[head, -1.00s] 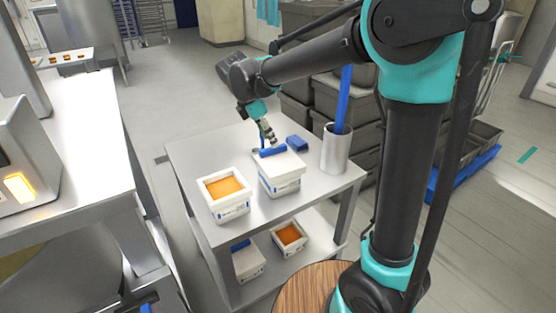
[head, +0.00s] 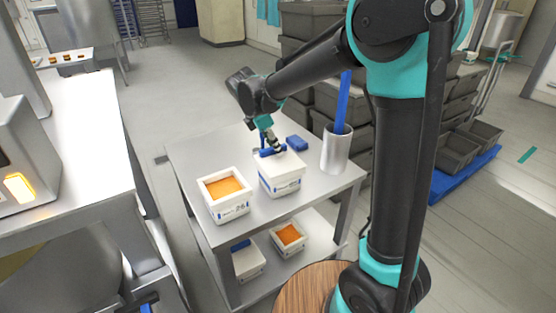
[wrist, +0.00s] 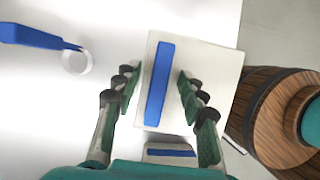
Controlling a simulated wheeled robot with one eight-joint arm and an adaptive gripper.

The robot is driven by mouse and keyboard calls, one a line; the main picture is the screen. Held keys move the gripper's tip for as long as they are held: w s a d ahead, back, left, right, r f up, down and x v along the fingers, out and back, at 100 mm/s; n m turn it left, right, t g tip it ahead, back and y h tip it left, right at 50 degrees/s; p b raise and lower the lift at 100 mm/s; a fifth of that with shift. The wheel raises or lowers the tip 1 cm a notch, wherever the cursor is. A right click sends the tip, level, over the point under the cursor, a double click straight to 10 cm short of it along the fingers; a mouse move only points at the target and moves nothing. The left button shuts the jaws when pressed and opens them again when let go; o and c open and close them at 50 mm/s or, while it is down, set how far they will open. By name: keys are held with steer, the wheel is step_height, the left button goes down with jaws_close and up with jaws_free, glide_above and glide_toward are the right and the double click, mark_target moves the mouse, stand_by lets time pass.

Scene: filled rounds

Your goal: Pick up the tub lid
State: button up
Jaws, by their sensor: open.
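The tub lid (head: 290,163) is white with a raised blue bar and sits on a closed white tub (head: 282,186) on the small table. The lid also shows in the wrist view (wrist: 182,52), with its blue bar (wrist: 158,83) slightly tilted. My gripper (head: 270,146) is right over the lid, pointing down. In the wrist view my gripper (wrist: 156,88) is open, with one finger on each side of the blue bar and gaps between. I cannot tell whether the fingertips touch the lid.
An open tub with orange filling (head: 226,188) stands just left of the closed tub. A cylinder (head: 336,150) holding a blue-handled tool (head: 343,100) stands to the right. Two tubs sit on the lower shelf (head: 268,288).

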steer(key=shift+f, duration=0.1)
jaws_close()
stand_by(0.3)
step_height(320, 180, up, 25)
steer(key=shift+r, duration=0.2)
stand_by(0.9)
